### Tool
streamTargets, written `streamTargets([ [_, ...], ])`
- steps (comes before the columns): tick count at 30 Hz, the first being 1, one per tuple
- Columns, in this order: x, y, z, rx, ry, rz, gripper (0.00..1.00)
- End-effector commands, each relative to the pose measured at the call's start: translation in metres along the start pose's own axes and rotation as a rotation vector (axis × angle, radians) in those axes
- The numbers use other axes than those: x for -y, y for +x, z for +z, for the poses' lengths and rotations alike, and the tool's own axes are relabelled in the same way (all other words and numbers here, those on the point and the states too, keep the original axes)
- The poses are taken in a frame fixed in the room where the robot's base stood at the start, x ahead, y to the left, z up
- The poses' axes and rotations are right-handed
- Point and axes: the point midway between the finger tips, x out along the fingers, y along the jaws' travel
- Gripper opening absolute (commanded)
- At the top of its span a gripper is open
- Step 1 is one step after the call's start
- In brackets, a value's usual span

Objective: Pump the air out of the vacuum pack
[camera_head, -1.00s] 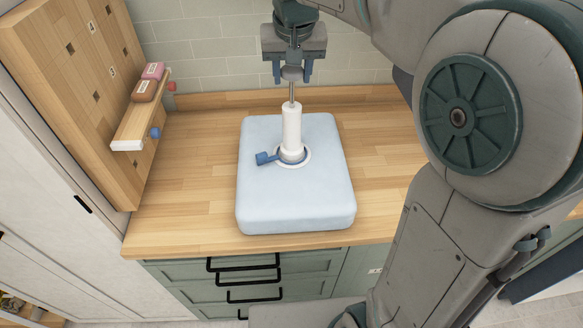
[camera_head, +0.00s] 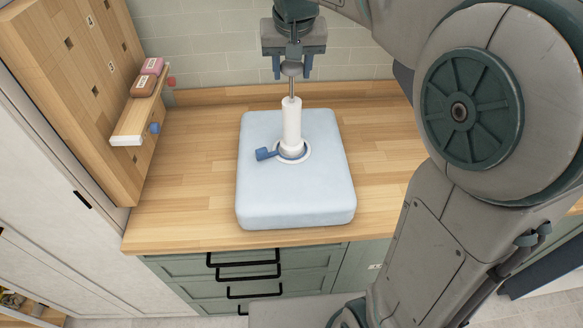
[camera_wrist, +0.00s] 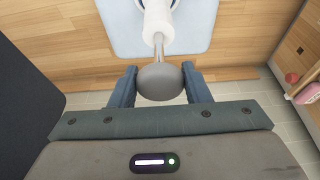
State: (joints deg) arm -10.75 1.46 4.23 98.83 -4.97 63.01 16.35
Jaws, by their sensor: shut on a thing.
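The vacuum pack (camera_head: 290,195) is a puffed, pale blue block lying on the wooden counter. A white pump cylinder (camera_head: 291,125) stands upright on its round white port (camera_head: 304,156), with a blue lever (camera_head: 266,154) at the left. A thin metal rod (camera_head: 292,88) rises from the cylinder to a round grey knob (camera_head: 292,69). My gripper (camera_head: 292,71) is shut on this knob, above the cylinder. In the wrist view the knob (camera_wrist: 160,82) sits between the two blue fingers, with the rod and cylinder (camera_wrist: 157,22) beyond it.
A wooden pegboard (camera_head: 80,80) with a small shelf (camera_head: 140,120) holding a pink and a brown packet stands at the left. The tiled wall is behind. Bare counter (camera_head: 190,180) lies left of the pack. Green drawers (camera_head: 230,280) are below.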

Motion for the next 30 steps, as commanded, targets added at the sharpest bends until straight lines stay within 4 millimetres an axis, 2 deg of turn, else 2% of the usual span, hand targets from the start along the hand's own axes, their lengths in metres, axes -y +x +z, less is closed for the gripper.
streamTargets([
  [3, 0.000, 0.011, 0.003, 0.001, 0.000, 0.000, 0.25],
  [25, 0.000, 0.054, 0.017, 0.006, 0.000, 0.001, 0.25],
  [30, 0.000, 0.048, 0.015, 0.006, 0.000, 0.001, 0.25],
])
